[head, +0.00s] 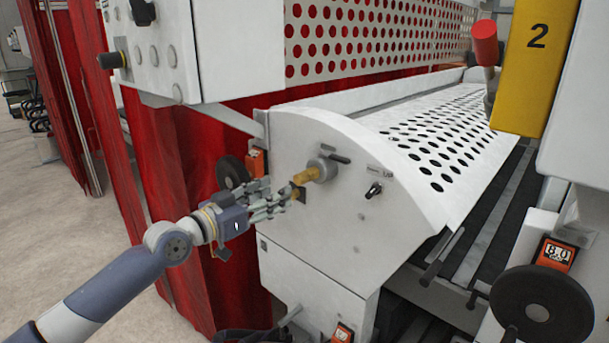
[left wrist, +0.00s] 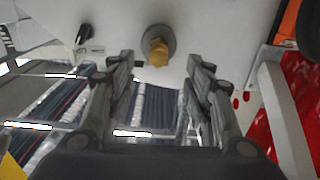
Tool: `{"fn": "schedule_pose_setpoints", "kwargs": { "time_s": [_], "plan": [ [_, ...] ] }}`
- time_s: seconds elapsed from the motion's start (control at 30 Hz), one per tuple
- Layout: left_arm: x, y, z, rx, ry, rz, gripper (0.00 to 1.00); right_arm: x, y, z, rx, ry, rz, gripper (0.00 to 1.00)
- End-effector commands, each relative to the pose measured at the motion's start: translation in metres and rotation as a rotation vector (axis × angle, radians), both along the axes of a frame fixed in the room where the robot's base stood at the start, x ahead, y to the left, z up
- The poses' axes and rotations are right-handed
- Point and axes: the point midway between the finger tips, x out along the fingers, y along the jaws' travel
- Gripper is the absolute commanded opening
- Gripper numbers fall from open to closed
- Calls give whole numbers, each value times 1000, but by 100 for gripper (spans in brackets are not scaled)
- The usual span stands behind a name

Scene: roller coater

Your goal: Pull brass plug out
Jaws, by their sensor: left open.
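The brass plug (head: 306,176) sticks out of a round grey collar (head: 322,168) on the white side panel of the roller coater. In the left wrist view the brass plug (left wrist: 158,52) shows end-on in its collar, beyond the fingertips and roughly centred between them. My left gripper (head: 286,199) is open and empty, just to the left of and slightly below the plug in the head view. In the left wrist view its two fingers (left wrist: 160,72) stand apart on either side, with no visible contact with the plug. My right gripper is not in view.
A black knob (head: 374,190) sits on the panel right of the plug. A black handwheel (head: 233,172) with an orange counter (head: 256,162) is behind my left gripper. Red curtains (head: 190,165) hang at the left. A perforated white guard (head: 440,135) lies to the right.

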Motion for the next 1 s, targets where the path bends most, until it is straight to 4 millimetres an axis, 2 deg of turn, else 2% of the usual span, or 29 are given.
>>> {"fn": "schedule_pose_setpoints", "kwargs": {
  "time_s": [0.47,0.87,0.9,1.0],
  "plan": [
    [1,-4,4,-1,-3,-6,47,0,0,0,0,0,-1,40],
    [36,-40,2,-1,-4,-6,47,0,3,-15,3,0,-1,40],
    [39,-42,-2,-1,-4,-6,47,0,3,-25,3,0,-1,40],
    [46,-50,-2,-2,-5,-6,47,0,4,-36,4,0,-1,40]
  ]
}}
